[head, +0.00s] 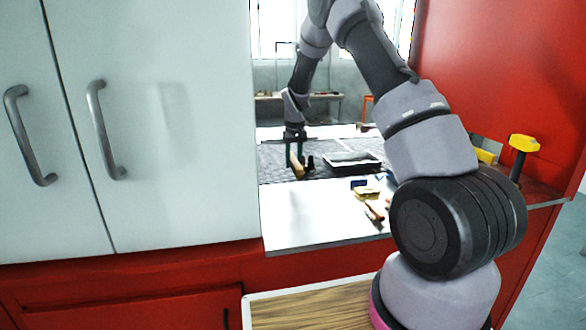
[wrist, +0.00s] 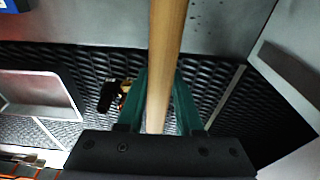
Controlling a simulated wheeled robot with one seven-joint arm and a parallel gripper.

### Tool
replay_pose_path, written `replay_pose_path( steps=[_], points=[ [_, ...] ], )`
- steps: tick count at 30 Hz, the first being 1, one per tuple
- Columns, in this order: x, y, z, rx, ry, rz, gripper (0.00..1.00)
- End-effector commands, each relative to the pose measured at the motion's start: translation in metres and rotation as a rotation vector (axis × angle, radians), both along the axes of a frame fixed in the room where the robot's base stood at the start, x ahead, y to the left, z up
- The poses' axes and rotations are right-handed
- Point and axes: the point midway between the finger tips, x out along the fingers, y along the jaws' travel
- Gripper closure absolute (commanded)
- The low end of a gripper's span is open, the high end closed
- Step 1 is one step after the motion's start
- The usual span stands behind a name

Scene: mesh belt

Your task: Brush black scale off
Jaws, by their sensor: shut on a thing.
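My gripper (head: 296,140) is at the far end of my arm, over the dark mesh belt (head: 278,160). In the wrist view its green fingers (wrist: 161,85) are shut on a long pale wooden handle (wrist: 166,40). The handle also shows in the head view (head: 297,168), tilted below the fingers. The handle's working end is out of the wrist view, so I cannot see bristles. A small black thing with a tan part (wrist: 113,95) lies on the belt left of the fingers. I cannot tell whether it bears black scale.
A shallow metal tray (head: 352,166) stands right of my gripper; it is at left in the wrist view (wrist: 40,92). Wooden-handled tools (head: 374,211) and a dark blue item (head: 358,183) lie on the white front surface. A yellow-headed hammer (head: 523,143) stands at right. White cabinet doors (head: 165,120) fill the left.

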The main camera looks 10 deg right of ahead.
Motion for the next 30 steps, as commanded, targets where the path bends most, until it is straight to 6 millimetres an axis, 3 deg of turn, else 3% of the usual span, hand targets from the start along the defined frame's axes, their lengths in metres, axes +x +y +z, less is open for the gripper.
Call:
replay_pose_path(
  steps=[9,30],
  points=[
    [-0.003,-0.001,0.025,0.000,-0.002,-0.002,1.00],
    [-0.003,0.001,0.026,0.000,-0.001,-0.003,1.00]
  ],
)
